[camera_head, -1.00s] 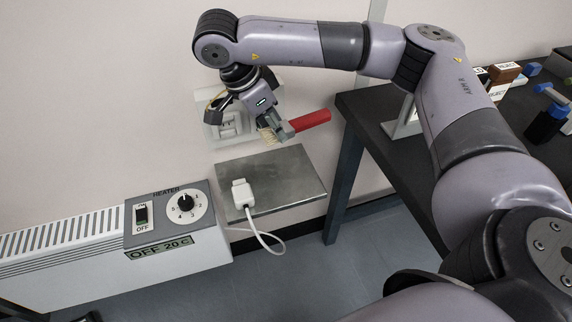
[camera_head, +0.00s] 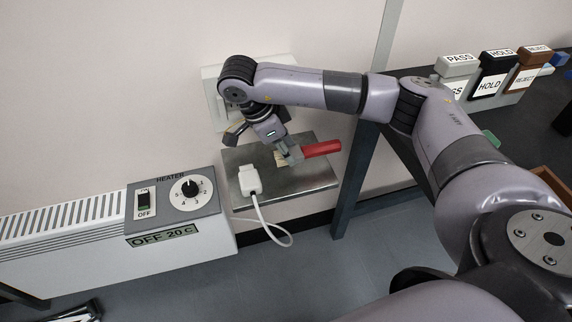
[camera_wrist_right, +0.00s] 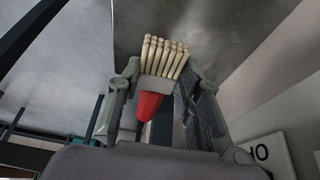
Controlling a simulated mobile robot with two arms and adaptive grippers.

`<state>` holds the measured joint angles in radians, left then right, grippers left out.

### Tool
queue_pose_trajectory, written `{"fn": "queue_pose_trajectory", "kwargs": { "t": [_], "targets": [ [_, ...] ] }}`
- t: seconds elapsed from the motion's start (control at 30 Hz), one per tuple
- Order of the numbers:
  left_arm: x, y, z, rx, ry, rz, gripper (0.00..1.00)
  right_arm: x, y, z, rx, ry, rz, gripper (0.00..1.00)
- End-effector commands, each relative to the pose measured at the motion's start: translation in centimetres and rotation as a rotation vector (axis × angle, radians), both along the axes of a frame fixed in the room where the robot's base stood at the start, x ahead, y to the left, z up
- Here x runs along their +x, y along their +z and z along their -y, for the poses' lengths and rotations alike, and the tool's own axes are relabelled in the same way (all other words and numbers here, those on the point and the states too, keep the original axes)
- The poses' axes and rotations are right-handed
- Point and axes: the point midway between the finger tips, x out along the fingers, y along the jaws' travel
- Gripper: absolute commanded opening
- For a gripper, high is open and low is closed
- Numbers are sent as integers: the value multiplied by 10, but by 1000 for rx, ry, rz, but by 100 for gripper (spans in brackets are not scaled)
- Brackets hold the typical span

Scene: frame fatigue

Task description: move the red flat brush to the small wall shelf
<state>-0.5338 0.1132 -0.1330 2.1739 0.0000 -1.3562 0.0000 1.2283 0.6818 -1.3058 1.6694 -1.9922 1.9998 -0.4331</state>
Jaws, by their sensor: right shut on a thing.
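The flat brush has a red handle (camera_head: 321,149) and pale bristles. My right gripper (camera_head: 289,156) is shut on it near the ferrule, with the handle pointing right. In the right wrist view its pale bristles (camera_wrist_right: 165,57) and red handle (camera_wrist_right: 149,105) show between my fingers (camera_wrist_right: 160,95). The small wall shelf (camera_head: 306,182) is a grey metal plate on the wall below a socket. The brush is over the shelf's back right part, low above it or touching it; I cannot tell which. My left gripper is not in view.
A white plug (camera_head: 249,180) with a cable lies at the shelf's left. A heater (camera_head: 110,235) with a control panel stands at the left. A dark table (camera_head: 375,140) at the right carries PASS, HOLD and REJECT blocks (camera_head: 494,75). Bare shelf lies in front of the brush.

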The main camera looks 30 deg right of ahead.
Motion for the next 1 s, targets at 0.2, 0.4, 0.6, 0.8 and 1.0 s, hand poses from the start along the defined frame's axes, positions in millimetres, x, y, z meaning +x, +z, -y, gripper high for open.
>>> {"fn": "queue_pose_trajectory", "kwargs": {
  "t": [0.2,0.4,0.6,0.8,1.0],
  "targets": [
    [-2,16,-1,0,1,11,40,-1,-21,0,0,1,-2,4],
    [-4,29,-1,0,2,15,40,0,-44,0,0,1,0,4],
    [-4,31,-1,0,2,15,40,0,-45,0,1,1,1,4],
    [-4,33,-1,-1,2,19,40,0,-46,0,1,1,1,37],
    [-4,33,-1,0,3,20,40,0,-46,0,1,1,1,50]
  ]
}}
